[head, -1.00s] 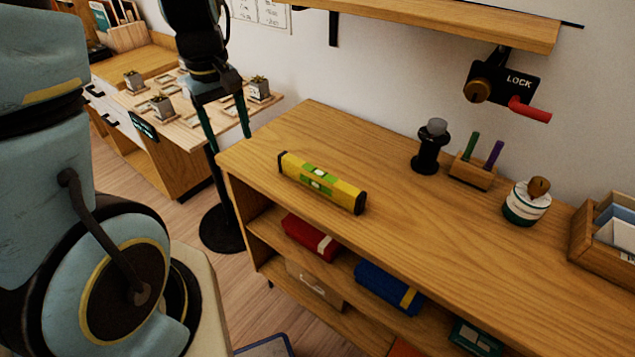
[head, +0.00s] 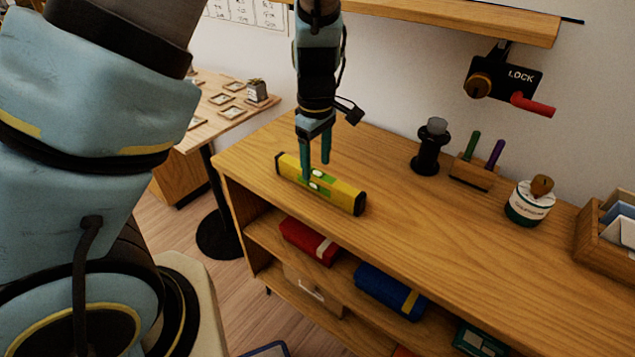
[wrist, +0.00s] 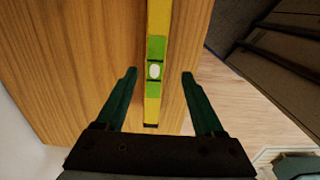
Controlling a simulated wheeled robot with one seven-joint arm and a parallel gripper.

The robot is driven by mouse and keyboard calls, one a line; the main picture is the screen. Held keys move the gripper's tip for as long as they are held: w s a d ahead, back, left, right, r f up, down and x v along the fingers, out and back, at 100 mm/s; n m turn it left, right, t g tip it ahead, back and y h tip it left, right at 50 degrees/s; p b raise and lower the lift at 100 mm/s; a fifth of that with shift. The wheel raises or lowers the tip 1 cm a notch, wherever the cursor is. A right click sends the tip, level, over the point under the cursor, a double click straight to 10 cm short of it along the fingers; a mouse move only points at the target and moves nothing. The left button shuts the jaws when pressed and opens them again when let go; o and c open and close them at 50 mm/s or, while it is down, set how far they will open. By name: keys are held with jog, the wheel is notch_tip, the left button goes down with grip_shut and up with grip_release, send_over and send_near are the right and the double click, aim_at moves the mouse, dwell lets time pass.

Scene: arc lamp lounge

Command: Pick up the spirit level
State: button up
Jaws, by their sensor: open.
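The spirit level (head: 343,195) is a yellow bar with black end caps and green vial sections. It lies flat near the front left of the wooden shelf top. My gripper (head: 316,170) is open, pointing down above the level's left part, with one finger on each side as seen from the head. In the wrist view the level (wrist: 155,100) runs lengthwise between the two open fingers of my gripper (wrist: 159,76), apart from both. A finger hides a small part of the level in the head view.
A black cylindrical object (head: 428,150), a pen holder (head: 473,173) and a white jar (head: 528,203) stand to the right. A lock crank (head: 505,78) and a wall shelf (head: 470,18) are above. Red (head: 308,240) and blue (head: 388,290) bundles lie below. The top around the level is clear.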

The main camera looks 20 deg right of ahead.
aim_at(318, 174)
jog(key=shift+w+d+f+p, duration=0.1)
jog(key=shift+d+f+p, duration=0.1)
jog(key=shift+f, duration=1.35)
jog(key=shift+w+d+f+p, duration=0.1)
jog(key=shift+f+p, duration=0.1)
jog(key=shift+f, duration=1.3)
grip_shut()
